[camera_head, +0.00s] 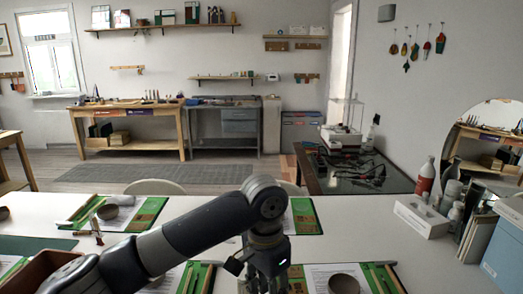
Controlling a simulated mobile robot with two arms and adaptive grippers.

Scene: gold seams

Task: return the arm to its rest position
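My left arm (190,240) comes in from the lower left, rises to a grey elbow-like joint, and bends down over the white table (365,215). My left gripper (264,274) points down at the bottom middle of the view. Its fingertips are not clear, so I cannot tell whether it is open or shut or holds anything. My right arm and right gripper are not in view.
Green mats with papers lie on the table; bowls (343,284) and (107,211) sit at two places. A brown wooden box (30,270) is at lower left. A white box (421,217), bottles (426,177), a round mirror and blue binders (503,250) crowd the right.

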